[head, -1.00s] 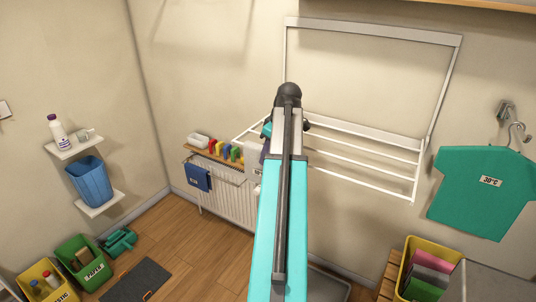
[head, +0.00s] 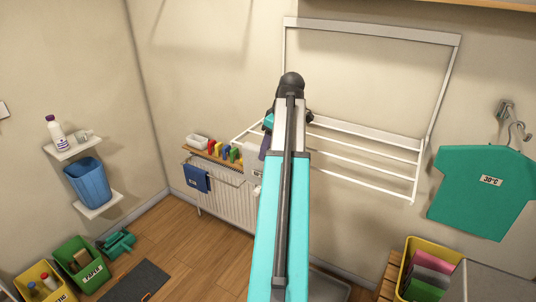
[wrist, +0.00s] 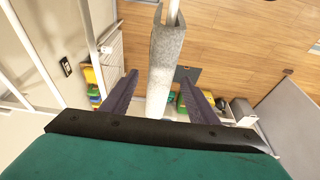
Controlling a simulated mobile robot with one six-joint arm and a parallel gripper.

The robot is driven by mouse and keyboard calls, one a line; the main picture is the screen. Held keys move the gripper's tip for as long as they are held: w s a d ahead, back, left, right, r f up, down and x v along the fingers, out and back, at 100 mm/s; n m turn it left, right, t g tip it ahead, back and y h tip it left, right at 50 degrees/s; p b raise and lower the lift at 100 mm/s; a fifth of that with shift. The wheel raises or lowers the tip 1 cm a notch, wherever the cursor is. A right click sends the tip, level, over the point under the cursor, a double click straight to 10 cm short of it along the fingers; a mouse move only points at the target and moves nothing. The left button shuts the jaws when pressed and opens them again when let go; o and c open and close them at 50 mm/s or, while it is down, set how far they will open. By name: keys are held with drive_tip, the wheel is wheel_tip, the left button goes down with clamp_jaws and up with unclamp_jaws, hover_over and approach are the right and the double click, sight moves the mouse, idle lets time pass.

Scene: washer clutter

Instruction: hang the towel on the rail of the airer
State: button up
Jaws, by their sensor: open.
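The grey towel (wrist: 166,62) hangs folded over a white rail (wrist: 174,10) of the airer in the wrist view. My gripper (wrist: 158,78) is open, with one dark finger on each side of the towel's lower part. Gaps show between the fingers and the towel. In the head view the white airer (head: 365,158) is folded out from the wall with several rails. A pale grey patch (head: 252,158) left of my arm appears to be the towel. My arm hides most of my gripper and part of the rails there.
A radiator (head: 228,200) with a blue cloth (head: 197,178) stands left of the airer. A shelf of small coloured items (head: 222,152) is above it.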

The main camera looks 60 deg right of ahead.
drive_tip(key=b+v, duration=0.2)
drive_tip(key=v, duration=0.8)
drive_tip(key=shift+r+b, duration=0.3)
drive_tip(key=shift+s, duration=0.15)
